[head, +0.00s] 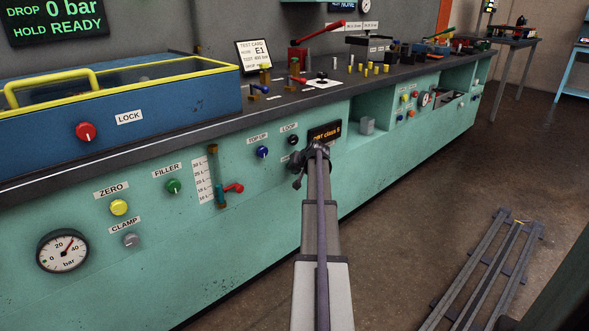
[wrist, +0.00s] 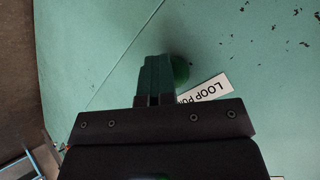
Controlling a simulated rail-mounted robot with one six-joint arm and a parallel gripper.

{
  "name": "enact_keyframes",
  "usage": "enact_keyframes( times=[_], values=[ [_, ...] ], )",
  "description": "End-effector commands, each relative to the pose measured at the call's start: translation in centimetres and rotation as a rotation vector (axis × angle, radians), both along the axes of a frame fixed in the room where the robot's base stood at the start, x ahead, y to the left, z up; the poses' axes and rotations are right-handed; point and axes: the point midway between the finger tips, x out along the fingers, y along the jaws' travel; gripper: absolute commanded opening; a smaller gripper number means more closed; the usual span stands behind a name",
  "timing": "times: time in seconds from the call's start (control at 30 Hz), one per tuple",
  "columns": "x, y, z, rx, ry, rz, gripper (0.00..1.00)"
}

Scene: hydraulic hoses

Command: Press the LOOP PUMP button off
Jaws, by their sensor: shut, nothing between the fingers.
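The LOOP PUMP button (wrist: 181,68) is a round green button on the teal panel in the wrist view. Its white label (wrist: 205,91) is partly covered by my gripper. My gripper (wrist: 157,58) is shut and empty. Its fingers overlap one side of the button in that view; I cannot tell whether they touch it. I cannot make out the green button there, where my gripper covers part of the panel.
A blue TOP-UP button (head: 262,152), a red-handled valve (head: 232,188) and a green FILLER button (head: 174,186) are to the left. An amber display (head: 325,132) is just above my arm. A grey rack (head: 485,270) lies on the floor at right.

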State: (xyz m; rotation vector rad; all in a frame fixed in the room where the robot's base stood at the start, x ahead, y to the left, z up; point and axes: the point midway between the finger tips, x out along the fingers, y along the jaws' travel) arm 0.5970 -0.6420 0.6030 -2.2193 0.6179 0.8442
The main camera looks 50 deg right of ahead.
Motion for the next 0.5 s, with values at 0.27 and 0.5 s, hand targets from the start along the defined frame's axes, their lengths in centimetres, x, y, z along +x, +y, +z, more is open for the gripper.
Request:
enact_keyframes(
  times=[0.27, 0.5],
  values=[
    [-1.6, 0.6, 0.0, 0.002, -0.002, 0.005, 0.00],
    [-4.9, 1.0, 0.0, 0.001, -0.001, 0.002, 0.00]
  ],
)
